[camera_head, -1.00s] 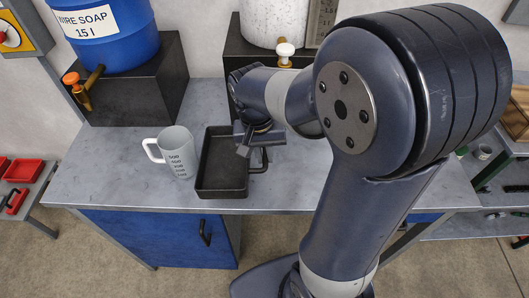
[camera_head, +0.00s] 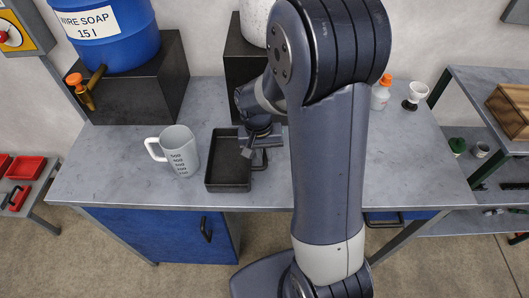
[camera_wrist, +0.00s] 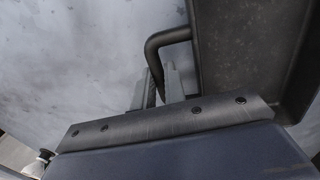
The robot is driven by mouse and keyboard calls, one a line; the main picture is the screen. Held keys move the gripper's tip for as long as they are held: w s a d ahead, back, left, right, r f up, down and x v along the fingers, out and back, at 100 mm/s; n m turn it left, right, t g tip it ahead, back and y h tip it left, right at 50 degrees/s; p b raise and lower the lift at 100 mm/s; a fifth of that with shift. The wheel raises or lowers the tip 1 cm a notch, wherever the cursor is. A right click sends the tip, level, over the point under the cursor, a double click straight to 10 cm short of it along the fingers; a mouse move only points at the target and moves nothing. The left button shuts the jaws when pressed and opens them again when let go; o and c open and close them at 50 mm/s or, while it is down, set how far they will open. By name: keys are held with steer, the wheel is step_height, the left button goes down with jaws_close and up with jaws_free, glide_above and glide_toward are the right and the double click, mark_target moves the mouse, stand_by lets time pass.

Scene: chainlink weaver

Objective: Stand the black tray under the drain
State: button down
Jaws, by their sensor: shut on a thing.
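The black tray (camera_head: 226,160) is a shallow rectangular pan near the front of the grey bench, right of the measuring jug. My gripper (camera_head: 257,153) is at its right side, shut on the tray's side handle. In the wrist view the fingers (camera_wrist: 158,88) close around the dark handle (camera_wrist: 168,38), and the tray wall (camera_wrist: 250,50) rises to the right. I cannot tell whether the tray touches the bench. The blue soap barrel (camera_head: 105,35) has an orange-handled tap (camera_head: 80,88) over the bench's left end. The white container (camera_head: 255,20) is partly hidden by my arm, and its tap is hidden.
The grey measuring jug (camera_head: 180,152) stands close left of the tray. Black stands (camera_head: 145,90) hold the barrel and the white container. A bottle (camera_head: 380,95) and a white cup (camera_head: 416,95) stand at the back right. The bench left of the jug is clear.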

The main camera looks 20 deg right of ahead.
steer(key=c, duration=1.5)
jaws_free()
steer(key=shift+o, duration=0.2)
steer(key=shift+r, duration=0.1)
